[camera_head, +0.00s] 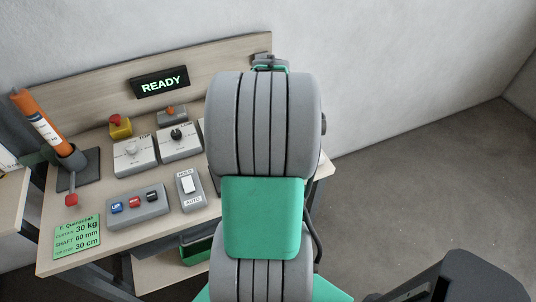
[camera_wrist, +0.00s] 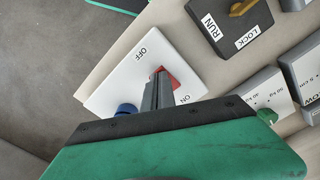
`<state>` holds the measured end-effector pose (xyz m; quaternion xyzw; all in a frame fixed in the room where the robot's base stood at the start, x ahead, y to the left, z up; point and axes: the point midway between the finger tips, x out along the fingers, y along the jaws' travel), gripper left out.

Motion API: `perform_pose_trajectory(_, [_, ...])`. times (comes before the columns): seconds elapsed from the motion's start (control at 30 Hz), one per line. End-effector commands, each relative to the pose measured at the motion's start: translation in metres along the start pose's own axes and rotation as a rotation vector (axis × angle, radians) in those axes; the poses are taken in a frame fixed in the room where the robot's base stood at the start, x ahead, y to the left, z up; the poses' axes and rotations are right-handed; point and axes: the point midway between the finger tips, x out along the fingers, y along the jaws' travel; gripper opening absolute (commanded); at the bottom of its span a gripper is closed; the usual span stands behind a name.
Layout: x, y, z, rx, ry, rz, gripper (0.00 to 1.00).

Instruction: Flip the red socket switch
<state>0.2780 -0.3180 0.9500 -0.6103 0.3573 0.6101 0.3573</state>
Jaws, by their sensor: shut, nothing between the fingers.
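The red socket switch (camera_wrist: 173,78) shows in the wrist view as a red rocker on a white plate (camera_wrist: 115,72) lettered OFF at the upper left and ON at the lower right. My gripper (camera_wrist: 158,80) is shut and empty, with its fingertips over the rocker. The fingers hide much of the rocker, so I cannot tell whether they touch it or which way it is tilted. In the head view my arm hides the switch and the gripper.
A dark RUN/LOCK box with a yellow knob (camera_wrist: 238,9) stands beside the plate. Grey boxes with scales (camera_wrist: 262,89) lie to the right. In the head view, the bench holds a READY sign (camera_head: 160,82), a red-topped yellow button (camera_head: 120,126), a button box (camera_head: 138,206) and a HOLD/AUTO switch (camera_head: 190,188).

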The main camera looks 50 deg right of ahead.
Motion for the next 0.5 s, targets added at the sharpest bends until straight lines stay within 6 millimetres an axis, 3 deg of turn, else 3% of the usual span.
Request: perform_pose_trajectory(0.5, [0.0072, 0.0000, 0.0003, 0.000, -0.001, 0.000, 0.00])
